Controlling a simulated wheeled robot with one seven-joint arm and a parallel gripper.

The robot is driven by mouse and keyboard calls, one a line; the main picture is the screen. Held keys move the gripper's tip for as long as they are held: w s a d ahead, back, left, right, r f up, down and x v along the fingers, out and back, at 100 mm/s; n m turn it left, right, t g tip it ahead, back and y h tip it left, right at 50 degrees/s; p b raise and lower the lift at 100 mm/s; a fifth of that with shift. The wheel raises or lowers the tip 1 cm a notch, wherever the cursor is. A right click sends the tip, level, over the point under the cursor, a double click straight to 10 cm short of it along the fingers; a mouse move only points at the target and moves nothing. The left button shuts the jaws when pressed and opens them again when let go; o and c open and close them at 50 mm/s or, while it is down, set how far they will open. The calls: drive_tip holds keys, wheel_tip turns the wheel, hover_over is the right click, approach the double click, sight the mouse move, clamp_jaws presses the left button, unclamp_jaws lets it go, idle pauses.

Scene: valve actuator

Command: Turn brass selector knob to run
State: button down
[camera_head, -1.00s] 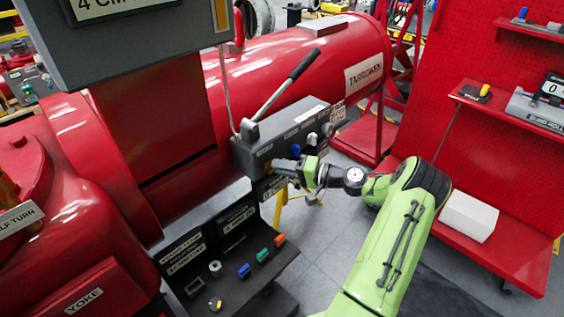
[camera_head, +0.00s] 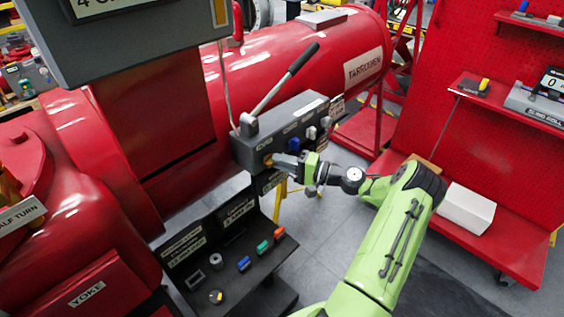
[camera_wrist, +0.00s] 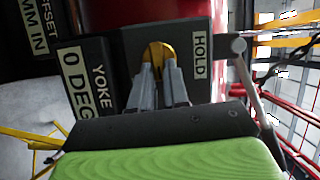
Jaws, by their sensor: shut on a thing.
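The brass selector knob (camera_wrist: 157,52) shows as a round yellow top in the wrist view, between and beyond my fingertips. My gripper (camera_wrist: 158,72) is shut on it, and the fingers hide its lower part. A HOLD label (camera_wrist: 199,55) is to its right. The knob's pointer and a run mark cannot be made out. In the head view my gripper (camera_head: 275,159) reaches the left part of the grey control box's front face (camera_head: 263,150), and only a small bit of brass shows at the fingertips.
A long black-gripped lever (camera_head: 290,75) rises from the box top. Below is a black tray (camera_head: 222,292) with coloured parts. A red cylinder fills the back.

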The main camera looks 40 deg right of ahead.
drive_tip(key=c, duration=1.1)
unclamp_jaws()
drive_tip(key=v, duration=1.5)
drive_tip(key=shift+s+d+p, duration=0.3)
drive_tip(key=shift+p, duration=0.1)
